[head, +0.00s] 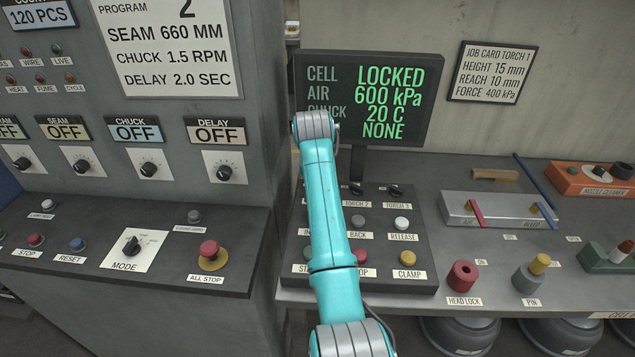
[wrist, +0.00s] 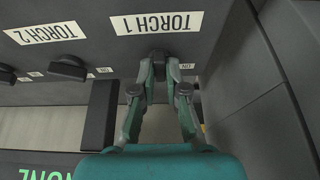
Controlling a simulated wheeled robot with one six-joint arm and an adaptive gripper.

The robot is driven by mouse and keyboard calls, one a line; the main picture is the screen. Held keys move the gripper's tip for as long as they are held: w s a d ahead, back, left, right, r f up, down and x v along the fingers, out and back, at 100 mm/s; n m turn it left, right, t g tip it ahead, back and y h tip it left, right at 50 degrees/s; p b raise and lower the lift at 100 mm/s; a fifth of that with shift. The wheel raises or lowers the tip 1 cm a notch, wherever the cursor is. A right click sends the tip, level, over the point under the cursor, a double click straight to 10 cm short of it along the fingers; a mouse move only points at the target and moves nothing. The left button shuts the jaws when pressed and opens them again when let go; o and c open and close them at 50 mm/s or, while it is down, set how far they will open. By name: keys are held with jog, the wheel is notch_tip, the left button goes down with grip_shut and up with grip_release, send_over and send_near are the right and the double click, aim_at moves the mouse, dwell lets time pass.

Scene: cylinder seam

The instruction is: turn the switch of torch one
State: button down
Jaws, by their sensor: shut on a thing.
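In the wrist view my gripper (wrist: 160,66) reaches the dark panel just by the TORCH 1 label (wrist: 157,23). Its fingers are closed on the torch one switch (wrist: 158,55), which is mostly hidden between the fingertips. The way the knob points cannot be made out. In the head view my teal arm covers the torch one switch and the gripper. The torch two switch (wrist: 68,67) stands beside it in the wrist view, with an ON mark near it. It also shows in the head view (head: 357,188).
The torch three switch (head: 396,190) is right of torch two. Below are the white RELEASE button (head: 402,223) and yellow CLAMP button (head: 407,258). A monitor (head: 368,98) behind reads LOCKED, 600 kPa, 20 C, NONE. A red ALL STOP button (head: 209,251) sits on the left console.

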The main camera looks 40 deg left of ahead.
jog(key=c, duration=1.2)
grip_release()
jog(key=v, duration=1.2)
jog(key=shift+f, duration=0.1)
